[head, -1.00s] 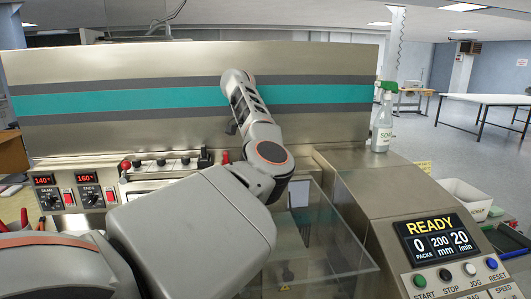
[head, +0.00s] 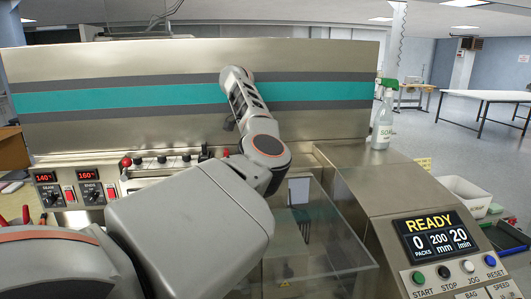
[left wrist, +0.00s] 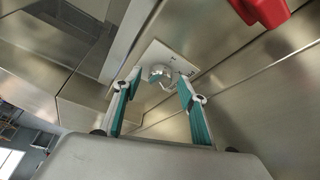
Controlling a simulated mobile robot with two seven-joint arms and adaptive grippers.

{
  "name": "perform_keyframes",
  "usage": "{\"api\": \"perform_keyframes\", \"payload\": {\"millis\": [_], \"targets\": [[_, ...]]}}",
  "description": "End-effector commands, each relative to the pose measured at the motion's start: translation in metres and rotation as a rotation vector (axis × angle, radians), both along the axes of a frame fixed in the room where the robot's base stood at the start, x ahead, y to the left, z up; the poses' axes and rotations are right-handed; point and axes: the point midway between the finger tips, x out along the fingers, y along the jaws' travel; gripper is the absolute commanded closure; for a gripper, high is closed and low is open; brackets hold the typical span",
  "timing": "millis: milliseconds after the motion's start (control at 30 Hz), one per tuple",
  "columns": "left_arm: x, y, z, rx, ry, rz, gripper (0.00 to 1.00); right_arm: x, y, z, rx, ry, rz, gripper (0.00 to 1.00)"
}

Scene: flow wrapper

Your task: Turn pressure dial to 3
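My right gripper is in neither view.
A red part (left wrist: 262,10) juts in near the left gripper. In the head view a control panel with READY display (head: 436,235) stands at the right. A clear guard (head: 325,235) is beside my arm. A spray bottle (head: 382,128) stands on the machine.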

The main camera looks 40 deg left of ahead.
Motion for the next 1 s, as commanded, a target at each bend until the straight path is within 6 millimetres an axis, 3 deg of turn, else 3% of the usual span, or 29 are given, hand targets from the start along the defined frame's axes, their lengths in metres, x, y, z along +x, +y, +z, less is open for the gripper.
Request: {"api": "perform_keyframes", "payload": {"millis": [267, 700, 1000], "targets": [[-0.003, 0.001, 0.008, -0.002, -0.002, 0.001, 0.58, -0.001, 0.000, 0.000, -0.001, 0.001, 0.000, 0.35], [-0.033, 0.009, 0.084, -0.001, -0.003, 0.001, 0.58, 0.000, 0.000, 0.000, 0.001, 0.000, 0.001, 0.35], [-0.044, 0.011, 0.110, 0.000, 0.000, 0.000, 0.58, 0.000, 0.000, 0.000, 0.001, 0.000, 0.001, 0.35]]}}
